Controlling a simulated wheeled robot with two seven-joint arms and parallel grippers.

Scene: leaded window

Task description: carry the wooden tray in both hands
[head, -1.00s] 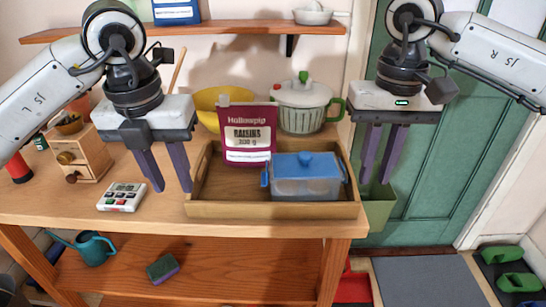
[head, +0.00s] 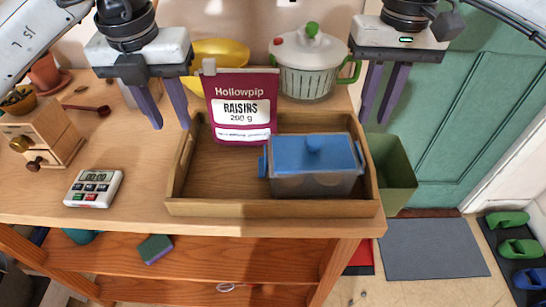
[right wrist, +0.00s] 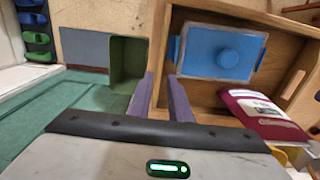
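The wooden tray (head: 272,208) rests on the bench near its right end. It holds a purple raisins packet (head: 241,108), standing at the back, and a clear box with a blue lid (head: 312,167) at the right. My left gripper (head: 172,126) is open and empty, pointing down by the tray's back left corner. My right gripper (head: 374,120) is open and empty near the tray's back right corner. In the right wrist view the right fingers (right wrist: 160,76) are apart, with the tray wall (right wrist: 161,38) just beyond them. I cannot tell whether either gripper touches the tray.
A timer (head: 93,188) and a wooden grinder (head: 45,135) stand left of the tray. A yellow bowl (head: 216,60) and a lidded pot (head: 308,70) stand behind it. A green bin (head: 393,172) is beside the bench's right end, before a green door (head: 455,120).

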